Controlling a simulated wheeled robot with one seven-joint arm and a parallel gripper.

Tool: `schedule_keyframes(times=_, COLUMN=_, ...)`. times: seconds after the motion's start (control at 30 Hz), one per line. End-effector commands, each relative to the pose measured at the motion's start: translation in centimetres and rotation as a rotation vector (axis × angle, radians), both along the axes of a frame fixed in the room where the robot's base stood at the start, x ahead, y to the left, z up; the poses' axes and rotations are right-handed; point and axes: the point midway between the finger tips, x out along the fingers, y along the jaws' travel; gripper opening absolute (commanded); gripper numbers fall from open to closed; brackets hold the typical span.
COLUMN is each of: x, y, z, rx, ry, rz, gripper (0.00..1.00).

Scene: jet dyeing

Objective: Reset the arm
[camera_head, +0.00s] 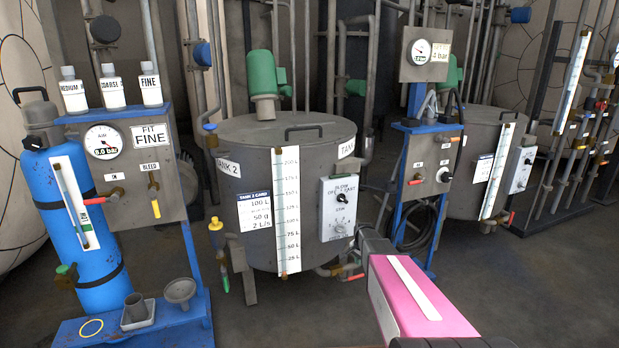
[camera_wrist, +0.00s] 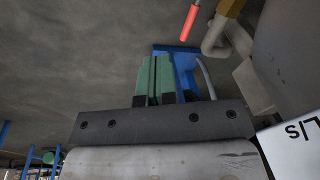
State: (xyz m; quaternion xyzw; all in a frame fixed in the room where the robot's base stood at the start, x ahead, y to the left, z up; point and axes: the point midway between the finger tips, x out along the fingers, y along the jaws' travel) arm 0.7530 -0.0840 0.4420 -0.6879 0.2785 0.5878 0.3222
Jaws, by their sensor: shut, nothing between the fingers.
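My gripper (camera_wrist: 154,62) shows in the wrist view with its two green fingers side by side and closed, nothing between them. The dark mounting plate of the gripper lies below the fingers. In the head view my arm, with a pink and white link, reaches in from the lower right towards the right side of tank 2 (camera_head: 262,150); the fingertips cannot be made out there. In the wrist view a blue stand part (camera_wrist: 186,72) lies behind the fingers. Whether they touch it cannot be told, but floor shows around them.
A filter stand (camera_head: 150,180) with a blue cylinder (camera_head: 78,215) is at left, bottles on top. A blue-framed panel (camera_head: 428,175) stands right of tank 2. A red handle (camera_wrist: 189,22) and a white card (camera_wrist: 298,140) are near the gripper. Floor at lower right (camera_head: 560,270) is clear.

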Motion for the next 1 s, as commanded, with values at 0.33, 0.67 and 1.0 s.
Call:
schedule_keyframes(times=0.33, x=-20.5, y=6.6, z=10.0, rx=-0.057, ry=0.099, rz=0.605, gripper=0.0)
schedule_keyframes(times=0.67, x=-27.7, y=8.4, z=13.1, rx=-0.066, ry=0.14, rz=0.875, gripper=0.0)
schedule_keyframes(times=1.0, x=-27.6, y=8.4, z=13.1, rx=-0.066, ry=0.141, rz=0.88, gripper=0.0)
